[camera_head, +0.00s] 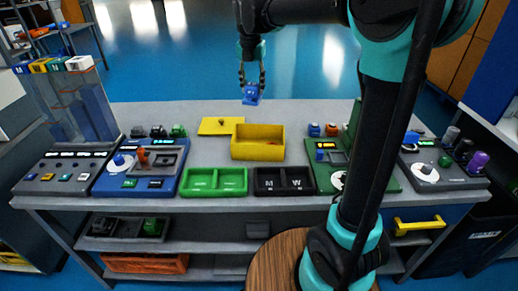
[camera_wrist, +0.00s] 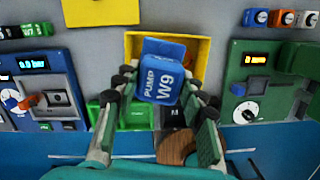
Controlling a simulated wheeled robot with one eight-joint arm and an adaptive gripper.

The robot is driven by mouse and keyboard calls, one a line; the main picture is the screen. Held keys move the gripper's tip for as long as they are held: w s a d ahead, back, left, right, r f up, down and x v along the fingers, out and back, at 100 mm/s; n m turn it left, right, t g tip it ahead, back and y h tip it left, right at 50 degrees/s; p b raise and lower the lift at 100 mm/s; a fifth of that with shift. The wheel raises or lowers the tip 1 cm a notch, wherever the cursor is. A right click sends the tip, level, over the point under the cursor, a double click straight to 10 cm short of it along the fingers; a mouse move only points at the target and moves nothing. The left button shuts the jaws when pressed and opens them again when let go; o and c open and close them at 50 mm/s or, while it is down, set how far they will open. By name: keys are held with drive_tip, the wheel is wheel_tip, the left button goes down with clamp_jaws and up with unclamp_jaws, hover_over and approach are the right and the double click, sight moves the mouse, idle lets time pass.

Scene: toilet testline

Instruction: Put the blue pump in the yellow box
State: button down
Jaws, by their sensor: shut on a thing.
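A blue pump (camera_head: 251,94) hangs in my gripper (camera_head: 250,84), well above the table. In the wrist view the blue pump (camera_wrist: 161,79) shows the white letters "PUMP W9" and sits between the two fingers of my gripper (camera_wrist: 163,95), which is shut on it. The open yellow box (camera_head: 257,151) stands near the middle of the table, lower than the gripper in the head view. In the wrist view the yellow box (camera_wrist: 203,50) lies behind the pump, which hides part of it. The inside of the box is partly hidden.
A yellow lid (camera_head: 215,126) lies left of the box. A green tray (camera_head: 214,182) and a black tray (camera_head: 284,181) stand in front of it. A blue test station (camera_head: 140,168) is at left, a green station (camera_head: 350,165) at right.

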sight(246, 90)
drive_tip(key=s+a+n, duration=0.2)
drive_tip(key=shift+a+n, duration=0.2)
drive_tip(key=shift+n, duration=0.1)
wheel_tip(246, 90, down, 20)
drive_tip(key=shift+s, duration=0.1)
idle(0.4)
drive_tip(key=c, duration=1.2)
unclamp_jaws()
drive_tip(key=shift+f, duration=0.1)
drive_tip(key=r, duration=0.4)
drive_tip(key=s+r, duration=0.1)
drive_tip(key=r, duration=0.7)
drive_tip(key=shift+s+r, duration=0.1)
drive_tip(key=shift+s, duration=0.3)
